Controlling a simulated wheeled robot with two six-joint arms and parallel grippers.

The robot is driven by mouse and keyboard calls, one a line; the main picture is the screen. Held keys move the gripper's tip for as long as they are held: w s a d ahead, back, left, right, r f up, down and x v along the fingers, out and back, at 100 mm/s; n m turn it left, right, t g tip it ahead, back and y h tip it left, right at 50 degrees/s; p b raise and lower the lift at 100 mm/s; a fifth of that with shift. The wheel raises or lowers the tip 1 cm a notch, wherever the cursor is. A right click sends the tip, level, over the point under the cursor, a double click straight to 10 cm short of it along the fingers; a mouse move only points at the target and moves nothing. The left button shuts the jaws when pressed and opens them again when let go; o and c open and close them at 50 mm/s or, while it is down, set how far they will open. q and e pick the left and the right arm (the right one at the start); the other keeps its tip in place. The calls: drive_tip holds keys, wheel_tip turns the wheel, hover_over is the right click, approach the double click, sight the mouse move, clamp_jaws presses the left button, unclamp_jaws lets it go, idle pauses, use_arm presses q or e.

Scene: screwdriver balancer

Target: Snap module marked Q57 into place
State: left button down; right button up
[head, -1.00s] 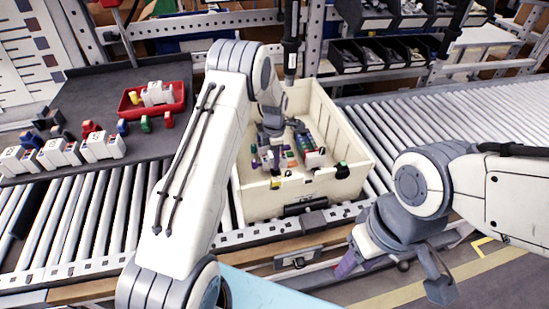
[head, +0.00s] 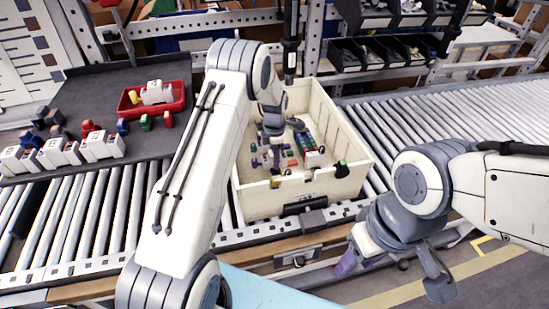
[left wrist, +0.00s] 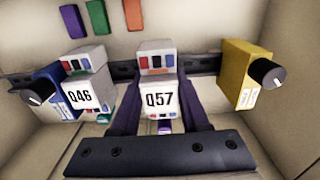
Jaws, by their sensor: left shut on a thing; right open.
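The module marked Q57 (left wrist: 158,98) is white with a black label and coloured parts on its top. In the left wrist view it sits between the fingers of my left gripper (left wrist: 160,120), which is shut on it. It is at a dark rail (left wrist: 208,68) inside the cream crate (head: 358,178); I cannot tell whether it is seated. In the head view my left gripper (head: 272,130) is inside the crate, and the module there is too small to make out. My right gripper (head: 395,265) is open and empty, outside the crate at the front right.
A white module marked Q46 (left wrist: 82,92) stands left of Q57, with a blue block (left wrist: 48,95) beyond it. A yellow block (left wrist: 240,75) with a black knob stands right. A red tray (head: 178,108) and several white modules (head: 60,152) are on the dark table at left.

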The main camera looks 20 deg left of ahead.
use_arm(q)
drive_tip(key=shift+f+b, duration=0.45)
drive_tip(key=shift+f, duration=0.4)
idle(1.1)
drive_tip(key=shift+c, duration=1.6)
unclamp_jaws()
drive_tip(key=shift+s, duration=0.1)
wheel_tip(320, 180, up, 11)
drive_tip(key=shift+f+b, duration=0.2)
drive_tip(key=shift+b, duration=0.6)
wheel_tip(320, 180, up, 12)
drive_tip(key=p, duration=1)
